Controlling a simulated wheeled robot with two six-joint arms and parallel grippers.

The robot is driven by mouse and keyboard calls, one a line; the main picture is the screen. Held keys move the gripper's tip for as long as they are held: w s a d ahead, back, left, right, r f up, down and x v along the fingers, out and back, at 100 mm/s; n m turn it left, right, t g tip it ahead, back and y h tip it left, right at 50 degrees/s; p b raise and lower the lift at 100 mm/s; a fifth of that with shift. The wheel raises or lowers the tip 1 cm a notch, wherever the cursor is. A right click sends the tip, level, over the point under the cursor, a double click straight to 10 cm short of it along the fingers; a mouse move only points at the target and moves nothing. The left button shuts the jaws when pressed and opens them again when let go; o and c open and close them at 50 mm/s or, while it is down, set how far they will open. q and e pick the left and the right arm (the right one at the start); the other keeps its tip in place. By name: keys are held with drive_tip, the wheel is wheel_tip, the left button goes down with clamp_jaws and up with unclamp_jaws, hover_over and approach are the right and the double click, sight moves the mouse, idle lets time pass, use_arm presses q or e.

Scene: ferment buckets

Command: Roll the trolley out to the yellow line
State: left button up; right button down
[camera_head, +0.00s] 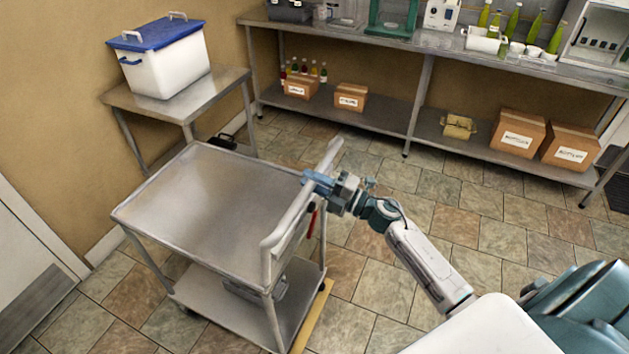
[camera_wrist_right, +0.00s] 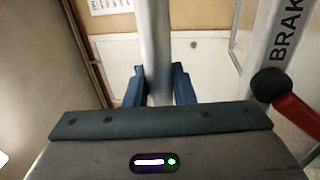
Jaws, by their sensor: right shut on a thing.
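The grey metal trolley (camera_head: 205,200) stands in the middle left of the head view, with a bare top and a lower shelf. Its push handle (camera_head: 285,228) runs along its right end. My right gripper (camera_head: 314,182) is shut on the handle; in the right wrist view the handle tube (camera_wrist_right: 155,45) passes between its fingers (camera_wrist_right: 157,88). A red-tipped brake lever (camera_wrist_right: 295,112) shows beside it, marked "BRAK". The yellow line (camera_head: 314,318) lies on the floor by the trolley's right end, partly hidden by it. My left gripper is not in view.
A side table (camera_head: 205,97) with a blue-lidded white tub (camera_head: 168,65) stands behind the trolley. A long bench (camera_head: 385,117) with boxes and bottles lines the back wall. Tiled floor (camera_head: 395,255) is open to the right. A dark item (camera_head: 252,292) sits on the trolley's lower shelf.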

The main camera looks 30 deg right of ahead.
drive_tip(key=c, duration=1.3)
unclamp_jaws()
drive_tip(key=shift+w, duration=0.1)
drive_tip(key=shift+s+d+f+b, duration=0.25)
drive_tip(key=shift+s+f+b, duration=0.05)
drive_tip(key=shift+s+b, duration=0.1)
drive_tip(key=shift+b+v, duration=2.05)
drive_tip(key=shift+v, duration=2.85)
